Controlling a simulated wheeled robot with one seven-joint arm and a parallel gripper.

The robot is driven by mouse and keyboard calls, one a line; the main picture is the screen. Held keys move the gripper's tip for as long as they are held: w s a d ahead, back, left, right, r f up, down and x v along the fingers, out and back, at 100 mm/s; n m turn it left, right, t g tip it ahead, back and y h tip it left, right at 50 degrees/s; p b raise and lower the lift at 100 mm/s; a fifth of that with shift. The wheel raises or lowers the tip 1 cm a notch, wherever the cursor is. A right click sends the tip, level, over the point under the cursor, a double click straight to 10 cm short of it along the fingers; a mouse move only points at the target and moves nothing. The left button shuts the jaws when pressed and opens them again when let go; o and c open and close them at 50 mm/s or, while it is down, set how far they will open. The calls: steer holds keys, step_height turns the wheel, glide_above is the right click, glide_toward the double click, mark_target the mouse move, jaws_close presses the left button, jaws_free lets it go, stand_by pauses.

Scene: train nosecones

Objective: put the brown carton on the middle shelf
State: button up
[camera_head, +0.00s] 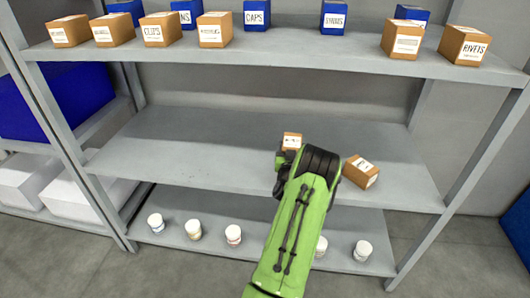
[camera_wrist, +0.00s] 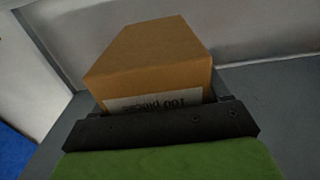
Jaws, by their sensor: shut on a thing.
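My gripper (camera_wrist: 160,125) is shut on a brown carton (camera_wrist: 155,60) in the wrist view. The label faces the fingers and reads "100 pieces" upside down. In the head view my arm's black joint hides the gripper. One brown carton (camera_head: 292,140) shows just beyond that joint and another, tilted in the picture, brown carton (camera_head: 361,172) shows to its right. Both appear over the middle shelf (camera_head: 200,140). I cannot tell which of them is the held one, or whether it touches the shelf.
Several brown and blue cartons stand on the top shelf (camera_head: 300,52). Several white jars, one a jar (camera_head: 156,222) at the left, stand on the bottom shelf. The middle shelf's left half is clear. A post (camera_head: 480,150) bounds the right side.

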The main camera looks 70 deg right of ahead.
step_height(320, 180, down, 9)
steer(key=b, duration=0.3)
steer(key=shift+f, duration=0.2)
steer(key=shift+f+b, duration=0.2)
steer(key=shift+b, duration=0.15)
steer(key=o, duration=1.4)
steer(key=shift+r, duration=0.1)
